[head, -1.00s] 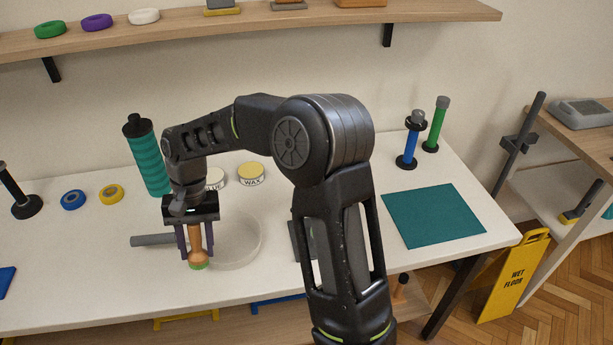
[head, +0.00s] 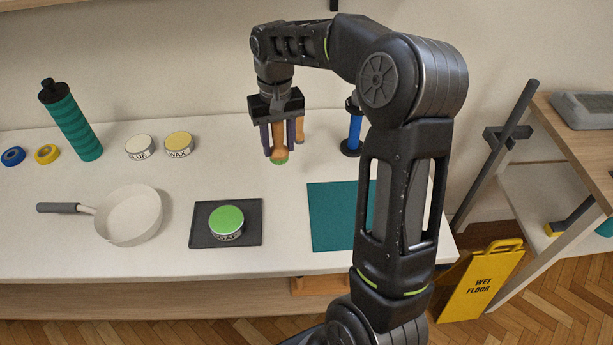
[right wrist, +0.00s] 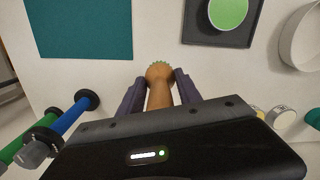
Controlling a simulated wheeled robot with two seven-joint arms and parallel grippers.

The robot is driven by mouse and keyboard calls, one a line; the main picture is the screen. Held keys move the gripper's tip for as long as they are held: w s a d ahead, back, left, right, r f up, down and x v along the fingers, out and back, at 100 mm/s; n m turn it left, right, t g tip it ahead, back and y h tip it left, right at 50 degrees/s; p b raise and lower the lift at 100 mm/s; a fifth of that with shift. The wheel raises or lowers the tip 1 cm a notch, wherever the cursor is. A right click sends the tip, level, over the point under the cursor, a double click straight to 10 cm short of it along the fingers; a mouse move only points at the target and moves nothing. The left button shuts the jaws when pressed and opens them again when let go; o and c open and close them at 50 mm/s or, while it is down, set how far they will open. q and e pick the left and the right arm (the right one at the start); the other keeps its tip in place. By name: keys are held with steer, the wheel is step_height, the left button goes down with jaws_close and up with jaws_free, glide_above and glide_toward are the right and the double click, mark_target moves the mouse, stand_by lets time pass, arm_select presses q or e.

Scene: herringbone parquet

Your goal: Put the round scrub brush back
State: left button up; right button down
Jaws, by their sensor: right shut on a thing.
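The round scrub brush (head: 279,154) has an orange-brown wooden handle and green bristles at its lower end. My right gripper (head: 279,141) is shut on its handle, with a dark purple finger on each side. The brush hangs bristles down near the back of the white table, left of the blue post. I cannot tell whether the bristles touch the table. In the right wrist view the brush (right wrist: 159,85) sits between the fingers (right wrist: 158,92). A small orange piece (head: 300,130) shows just right of the gripper; what it belongs to is unclear. My left gripper is not in view.
A dark tray (head: 200,238) with a green-topped tin (head: 227,221), a pale pan (head: 133,216) and a teal mat (head: 325,215) lie in front. Glue (head: 140,147) and wax (head: 179,144) tins stand left. A blue post (head: 355,130) stands close right. White table lies bare between them.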

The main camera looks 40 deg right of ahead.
steer(key=shift+s+d, duration=0.1)
steer(key=shift+d, duration=0.15)
steer(key=shift+a, duration=0.25)
steer(key=shift+d, duration=0.1)
steer(key=shift+f+p, duration=0.35)
steer(key=shift+f, duration=2.75)
steer(key=shift+f+p, duration=0.3)
steer(key=shift+f, duration=1.55)
steer(key=shift+f, duration=0.1)
